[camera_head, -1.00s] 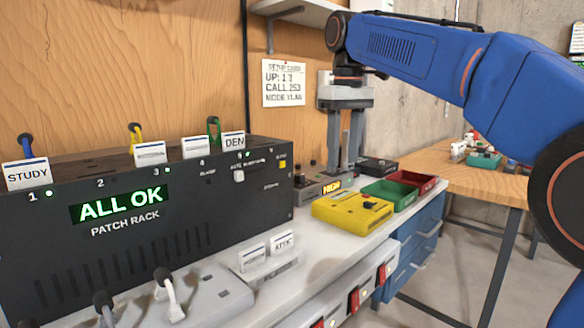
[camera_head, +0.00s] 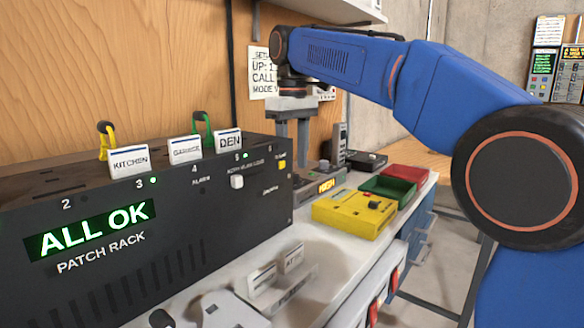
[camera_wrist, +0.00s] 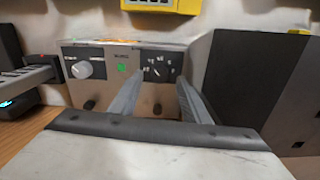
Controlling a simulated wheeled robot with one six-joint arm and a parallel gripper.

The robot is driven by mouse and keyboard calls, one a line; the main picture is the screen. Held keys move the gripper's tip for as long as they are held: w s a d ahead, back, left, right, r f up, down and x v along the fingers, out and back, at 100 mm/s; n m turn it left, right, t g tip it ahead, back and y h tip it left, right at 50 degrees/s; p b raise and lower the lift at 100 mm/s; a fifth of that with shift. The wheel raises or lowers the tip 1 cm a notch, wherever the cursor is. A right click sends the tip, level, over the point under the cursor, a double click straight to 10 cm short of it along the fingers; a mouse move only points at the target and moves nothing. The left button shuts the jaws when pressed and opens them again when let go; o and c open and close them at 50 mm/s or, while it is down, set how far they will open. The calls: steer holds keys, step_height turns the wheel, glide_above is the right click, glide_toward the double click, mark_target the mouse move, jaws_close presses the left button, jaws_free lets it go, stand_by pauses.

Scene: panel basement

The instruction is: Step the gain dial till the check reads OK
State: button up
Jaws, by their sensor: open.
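A grey control unit (camera_head: 318,186) stands on the bench beside the black patch rack. Its small orange display (camera_head: 326,185) appears to read HIGH. In the wrist view the unit's face carries a dark dial (camera_wrist: 157,69) with pale marks around it, a silver knob (camera_wrist: 83,68) and a small green spot (camera_wrist: 121,68). The labels are too small to read, so I cannot tell which is the gain dial. My gripper (camera_head: 293,160) points down at the unit. In the wrist view its open fingers (camera_wrist: 160,82) lie either side of the dark dial; contact cannot be told.
The patch rack (camera_head: 190,225) shows ALL OK. A yellow box (camera_head: 352,214), a green tray (camera_head: 388,188) and a red tray (camera_head: 408,173) stand to the unit's right. A partly covered note (camera_head: 263,72) hangs on the wall.

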steer(key=shift+f, duration=1.15)
steer(key=c, duration=1)
steer(key=shift+c, duration=0.2)
steer(key=shift+m, duration=0.3)
steer(key=m, duration=0.3)
steer(key=shift+m, duration=2)
